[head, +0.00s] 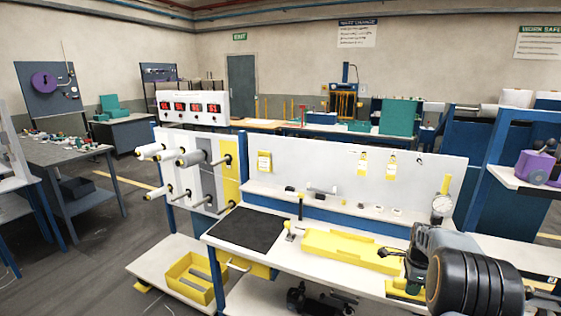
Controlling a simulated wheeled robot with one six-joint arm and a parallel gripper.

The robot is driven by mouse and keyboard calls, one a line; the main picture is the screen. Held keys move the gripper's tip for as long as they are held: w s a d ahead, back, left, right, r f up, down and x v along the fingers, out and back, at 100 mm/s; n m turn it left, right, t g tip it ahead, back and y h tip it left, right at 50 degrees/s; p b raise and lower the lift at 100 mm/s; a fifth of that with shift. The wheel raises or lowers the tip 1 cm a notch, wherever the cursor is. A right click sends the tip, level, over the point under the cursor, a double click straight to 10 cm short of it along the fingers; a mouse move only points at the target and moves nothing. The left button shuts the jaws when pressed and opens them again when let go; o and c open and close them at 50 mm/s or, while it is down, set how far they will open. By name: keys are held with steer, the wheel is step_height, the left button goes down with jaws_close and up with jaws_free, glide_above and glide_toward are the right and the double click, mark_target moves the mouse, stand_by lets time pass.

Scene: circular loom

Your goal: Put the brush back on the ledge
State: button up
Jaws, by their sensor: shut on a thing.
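The ledge (345,203) is a narrow white shelf with a blue front, along the foot of the white back panel of the workbench. My gripper (398,257) is at the lower right, low over the right part of the bench and in front of the ledge, apart from it. It is shut on a small dark thing, which I take to be the brush (384,252). The brush is too small to make out in detail, and my arm hides part of the area behind it.
Small items, including a grey handled piece (322,190), stand along the ledge. A yellow tray (338,244) lies on the bench left of my gripper, and a black mat (247,229) lies further left. A round gauge (442,205) stands at the ledge's right end.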

mark_target(402, 293)
steer(key=shift+w+f+n, duration=0.25)
steer(key=shift+w+n, duration=0.15)
steer(key=shift+w, duration=0.1)
steer(key=shift+w+f+n, duration=0.1)
steer(key=shift+w+n, duration=0.05)
steer(key=shift+n, duration=0.25)
steer(key=shift+s+f+n, duration=0.2)
steer(key=shift+f+n, duration=0.15)
steer(key=shift+n, duration=0.55)
steer(key=f+n, duration=0.1)
steer(key=a+f+n, duration=0.1)
steer(key=n, duration=0.1)
steer(key=f+n, duration=0.1)
steer(key=shift+s+a+f+n, duration=0.1)
steer(key=shift+s+a+n, duration=0.1)
steer(key=shift+a+n, duration=0.15)
steer(key=s+a+f+n, duration=0.3)
steer(key=a+f+n, duration=0.2)
steer(key=a, duration=0.5)
steer(key=s+a+f+n, duration=0.4)
steer(key=a+f+n, duration=0.2)
steer(key=a+n, duration=0.2)
steer(key=a, duration=0.2)
steer(key=shift+s+a+n, duration=0.2)
steer(key=shift+a+n, duration=0.15)
steer(key=shift+a, duration=0.05)
steer(key=shift+a, duration=0.1)
